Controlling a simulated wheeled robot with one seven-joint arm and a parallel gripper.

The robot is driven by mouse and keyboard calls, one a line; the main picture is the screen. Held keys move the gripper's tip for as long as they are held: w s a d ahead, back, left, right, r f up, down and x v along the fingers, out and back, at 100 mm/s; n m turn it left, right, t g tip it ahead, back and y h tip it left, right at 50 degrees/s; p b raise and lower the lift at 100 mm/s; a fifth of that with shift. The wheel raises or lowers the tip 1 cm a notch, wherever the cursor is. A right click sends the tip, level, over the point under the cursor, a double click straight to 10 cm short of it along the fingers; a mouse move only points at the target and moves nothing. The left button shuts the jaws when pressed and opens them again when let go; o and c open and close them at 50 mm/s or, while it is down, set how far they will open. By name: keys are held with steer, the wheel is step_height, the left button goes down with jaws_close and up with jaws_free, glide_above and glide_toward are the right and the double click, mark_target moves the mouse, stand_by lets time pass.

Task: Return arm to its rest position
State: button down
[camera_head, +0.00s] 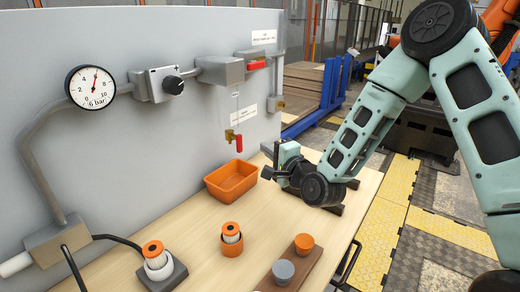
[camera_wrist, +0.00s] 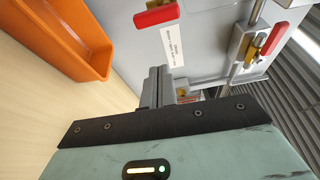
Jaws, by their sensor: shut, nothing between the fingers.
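My gripper (camera_head: 277,160) is over the far right part of the wooden table, just right of the orange bin, with my pale green arm reaching in from the right. In the wrist view the gripper fingers (camera_wrist: 157,88) are together, with nothing between them. They point toward the grey panel (camera_head: 150,130). The orange bin (camera_head: 231,180) looks empty and stands close beside the gripper; it also shows at the upper left of the wrist view (camera_wrist: 62,42).
A gauge, a black knob and red-handled valves (camera_head: 238,143) are on the panel. On the table (camera_head: 200,245) stand an orange-topped filter on a grey base (camera_head: 156,260), another in an orange cup (camera_head: 231,240), and a wooden board with grey and orange caps (camera_head: 295,262). Open floor lies right.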

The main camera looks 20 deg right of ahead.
steer(key=s+a+f+n+g, duration=0.2)
steer(key=s+a+n+g, duration=0.3)
steer(key=s+n, duration=0.25)
steer(key=s+a+f+n+g, duration=0.2)
steer(key=s+a+n+g, duration=0.3)
steer(key=s, duration=0.4)
steer(key=s+d+r+n+g+h, duration=0.2)
steer(key=s+n, duration=0.3)
steer(key=s, duration=0.5)
steer(key=s+d+r+n+g+h, duration=0.2)
steer(key=s+n+g, duration=0.3)
steer(key=s, duration=0.6)
steer(key=shift+r+h+b, duration=0.15)
steer(key=shift+h+b, duration=0.15)
steer(key=shift+b, duration=0.1)
